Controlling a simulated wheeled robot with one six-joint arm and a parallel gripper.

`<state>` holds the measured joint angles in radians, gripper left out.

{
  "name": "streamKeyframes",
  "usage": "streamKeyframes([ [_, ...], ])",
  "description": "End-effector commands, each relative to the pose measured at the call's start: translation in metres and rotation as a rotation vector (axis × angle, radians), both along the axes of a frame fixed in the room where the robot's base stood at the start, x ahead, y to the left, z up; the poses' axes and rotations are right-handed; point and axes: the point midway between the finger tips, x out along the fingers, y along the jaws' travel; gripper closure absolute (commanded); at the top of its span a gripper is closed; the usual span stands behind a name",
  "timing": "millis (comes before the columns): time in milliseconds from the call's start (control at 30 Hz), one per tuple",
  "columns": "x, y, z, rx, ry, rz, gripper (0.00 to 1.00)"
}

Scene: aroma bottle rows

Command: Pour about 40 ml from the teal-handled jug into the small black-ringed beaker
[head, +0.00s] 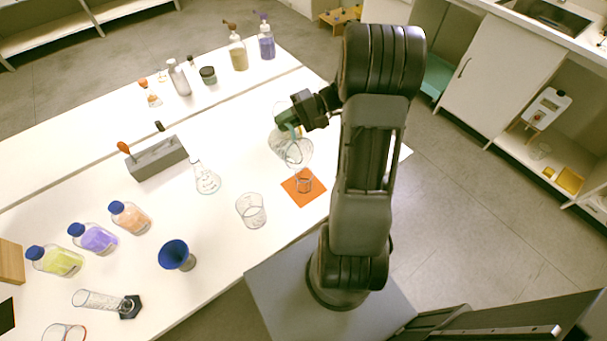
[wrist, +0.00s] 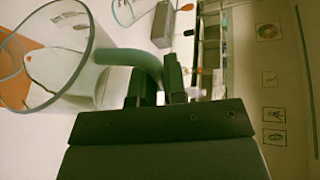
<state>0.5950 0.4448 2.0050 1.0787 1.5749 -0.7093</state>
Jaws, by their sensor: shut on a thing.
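The glass jug (head: 294,152) is held by its teal handle near the right end of the table. In the wrist view the teal handle (wrist: 130,57) runs between the jaws of my gripper (wrist: 160,85), which is shut on it. The jug's glass rim shows at the left of the wrist view. In the head view my gripper (head: 297,112) is above and behind the jug.
A grey rack (head: 157,158), a blue funnel (head: 175,255) and several blue-capped bottles (head: 95,238) are further left. Bottles line the back.

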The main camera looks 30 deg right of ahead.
Motion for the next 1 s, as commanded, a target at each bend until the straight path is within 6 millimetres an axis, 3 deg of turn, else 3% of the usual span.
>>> streamKeyframes([
  [467,-0.0058,-0.0006,0.0040,0.005,-0.058,0.000,1.00],
  [1000,0.0023,0.0002,0.0050,0.005,-0.061,0.000,1.00],
])
